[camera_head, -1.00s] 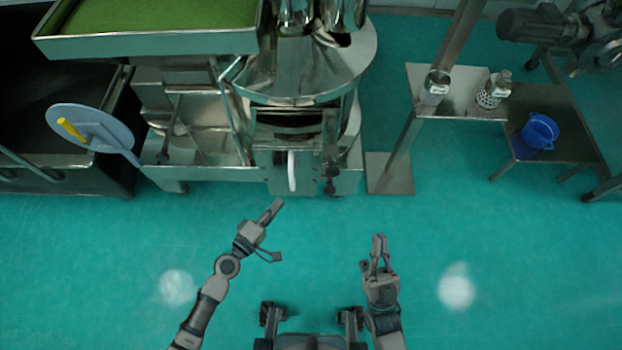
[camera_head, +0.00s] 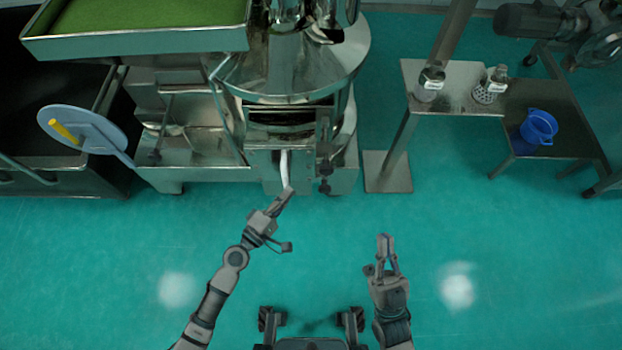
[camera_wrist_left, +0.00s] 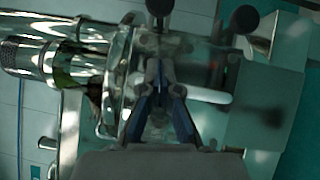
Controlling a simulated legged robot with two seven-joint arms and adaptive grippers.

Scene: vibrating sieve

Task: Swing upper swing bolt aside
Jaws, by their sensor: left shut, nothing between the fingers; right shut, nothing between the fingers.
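The steel sieve machine (camera_head: 290,80) stands ahead, with a white handle (camera_head: 285,168) on its front outlet box. Dark bolt hardware sits on the right side of that box: an upper dark piece (camera_head: 323,132) and a lower dark knob (camera_head: 325,187). I cannot tell which is the upper swing bolt. In the left wrist view two dark round knobs (camera_wrist_left: 245,18) show at the top. My left gripper (camera_head: 287,192) is shut and empty, just below the white handle in the picture; it also shows in the wrist view (camera_wrist_left: 158,70). My right gripper (camera_head: 384,240) is shut and empty over open floor.
A green-filled tray (camera_head: 140,45) and a grey disc with a yellow handle (camera_head: 82,128) are at the left. A steel stand (camera_head: 455,92) and a blue bucket (camera_head: 538,128) are at the right. The green floor (camera_head: 330,270) between my arms is clear.

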